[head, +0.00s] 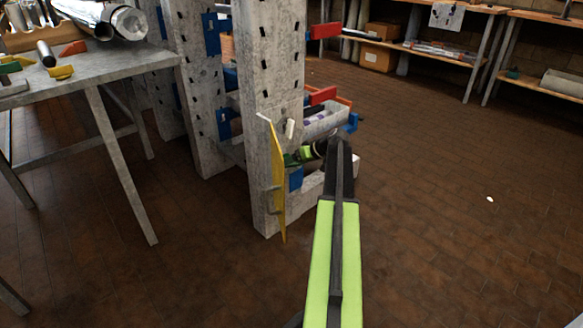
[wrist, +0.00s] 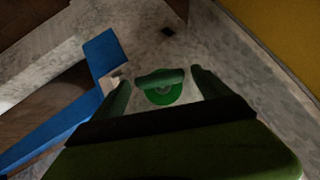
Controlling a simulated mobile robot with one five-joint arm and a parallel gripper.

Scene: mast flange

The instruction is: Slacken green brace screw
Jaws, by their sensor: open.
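The green brace screw (wrist: 160,92) shows in the wrist view as a round green head with a raised wing-like bar across it, against a grey mottled post face (wrist: 150,30). My gripper (wrist: 163,88) is open, with one finger to the left of the screw and one to the right. I see a gap on each side, and cannot tell how deep the fingertips reach. In the head view my gripper (head: 291,158) is at the lower part of the near grey post (head: 262,100), partly behind my arm. The screw cannot be made out there.
A yellow plate (head: 278,185) stands upright along the post, close to my gripper; yellow also fills the upper right of the wrist view (wrist: 290,40). A blue bracket (wrist: 101,55) is left of the screw. A grey workbench (head: 120,75) stands left. Open brick floor (head: 440,200) lies right.

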